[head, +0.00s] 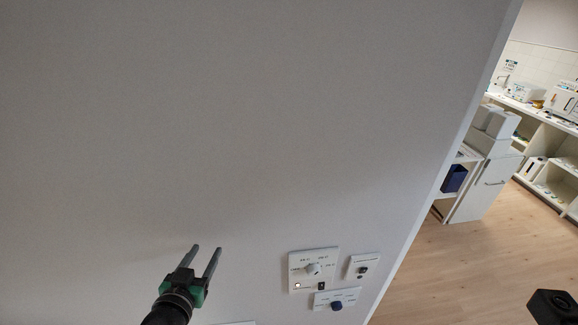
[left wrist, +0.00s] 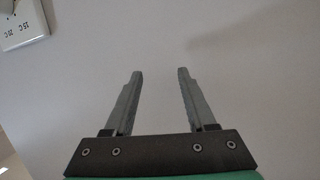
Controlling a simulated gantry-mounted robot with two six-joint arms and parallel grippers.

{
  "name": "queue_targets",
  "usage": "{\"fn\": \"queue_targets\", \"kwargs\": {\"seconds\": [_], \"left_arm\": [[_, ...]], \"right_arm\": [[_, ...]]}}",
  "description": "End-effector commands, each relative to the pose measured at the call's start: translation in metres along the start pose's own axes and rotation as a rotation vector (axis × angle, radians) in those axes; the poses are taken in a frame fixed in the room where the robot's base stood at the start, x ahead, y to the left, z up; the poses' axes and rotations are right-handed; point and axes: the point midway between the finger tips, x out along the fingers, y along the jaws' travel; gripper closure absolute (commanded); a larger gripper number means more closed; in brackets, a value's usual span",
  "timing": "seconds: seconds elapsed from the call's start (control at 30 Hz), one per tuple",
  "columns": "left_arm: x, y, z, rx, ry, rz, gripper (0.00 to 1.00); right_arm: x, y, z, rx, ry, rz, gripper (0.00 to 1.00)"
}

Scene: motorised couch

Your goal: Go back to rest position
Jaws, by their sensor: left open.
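My left gripper (head: 206,249) is at the bottom of the head view, in front of a plain wall, to the left of the wall panels. Its two grey fingers are apart with nothing between them. The left wrist view also shows the open, empty fingers (left wrist: 160,73) against bare wall. I cannot tell whether the fingertips touch the wall. My right gripper is not seen.
Beyond the wall edge are open wooden floor (head: 470,270) and white cabinets (head: 482,190).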

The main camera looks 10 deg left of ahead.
Motion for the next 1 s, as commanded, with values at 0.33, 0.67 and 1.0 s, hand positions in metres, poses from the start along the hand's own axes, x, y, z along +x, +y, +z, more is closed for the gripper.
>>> {"fn": "queue_targets", "kwargs": {"seconds": [0.33, 0.67, 1.0], "left_arm": [[-0.110, 0.029, -0.267, -0.014, 0.613, 0.048, 0.44], [-0.276, 0.024, -0.379, -0.072, 1.090, 0.067, 0.44], [-0.281, 0.024, -0.357, -0.096, 1.122, 0.078, 0.44]], "right_arm": [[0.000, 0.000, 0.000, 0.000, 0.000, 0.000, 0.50], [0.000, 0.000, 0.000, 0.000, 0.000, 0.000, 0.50], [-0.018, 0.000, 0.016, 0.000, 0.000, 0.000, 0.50]]}}
